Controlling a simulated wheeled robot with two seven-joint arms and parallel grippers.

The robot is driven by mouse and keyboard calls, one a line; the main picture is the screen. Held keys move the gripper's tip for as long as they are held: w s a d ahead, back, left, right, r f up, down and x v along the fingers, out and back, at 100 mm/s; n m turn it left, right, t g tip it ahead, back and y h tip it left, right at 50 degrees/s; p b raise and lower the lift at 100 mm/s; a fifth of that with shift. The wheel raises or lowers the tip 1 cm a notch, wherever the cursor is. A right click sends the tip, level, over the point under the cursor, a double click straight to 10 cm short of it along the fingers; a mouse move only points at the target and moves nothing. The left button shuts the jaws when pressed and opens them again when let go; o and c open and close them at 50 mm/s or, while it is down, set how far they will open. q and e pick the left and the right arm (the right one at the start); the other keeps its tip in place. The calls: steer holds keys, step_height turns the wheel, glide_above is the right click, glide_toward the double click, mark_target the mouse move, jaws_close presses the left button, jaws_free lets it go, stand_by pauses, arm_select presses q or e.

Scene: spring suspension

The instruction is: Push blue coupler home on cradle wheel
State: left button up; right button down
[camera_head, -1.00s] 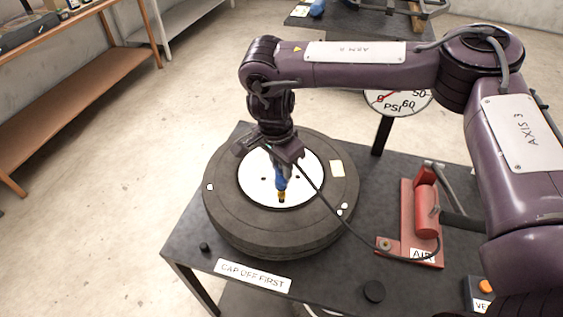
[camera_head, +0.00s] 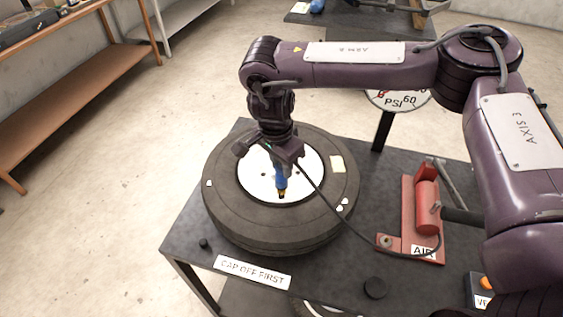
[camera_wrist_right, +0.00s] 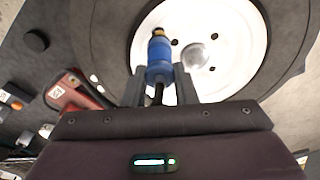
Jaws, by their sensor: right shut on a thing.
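The cradle wheel (camera_head: 225,208) lies flat on the dark table, a black tyre with a white disc hub (camera_head: 252,185). My right gripper (camera_head: 277,165) is shut on the blue coupler (camera_head: 280,182) above the hub. The coupler's brass end (camera_head: 281,194) points toward the near side of the hub. In the right wrist view the blue coupler (camera_wrist_right: 159,60) sits between the two grey fingers (camera_wrist_right: 160,90), its brass tip (camera_wrist_right: 158,33) at the hub's rim side. I cannot tell whether it is seated on a valve stem. My left gripper is not in view.
A black hose runs from the coupler to the red air unit (camera_head: 426,205) on the right. A pressure gauge (camera_head: 398,101) stands behind. A small black cap (camera_head: 203,243), a "CAP OFF FIRST" label (camera_head: 252,272) and a black disc (camera_head: 375,288) lie near the table's front.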

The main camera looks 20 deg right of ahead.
steer(key=shift+f, duration=0.45)
steer(key=c, duration=1.1)
jaws_free()
step_height(320, 180, up, 5)
steer(key=p, duration=0.3)
steer(key=shift+p, duration=0.3)
step_height(320, 180, up, 2)
steer(key=shift+r+p, duration=0.1)
steer(key=shift+p, duration=1)
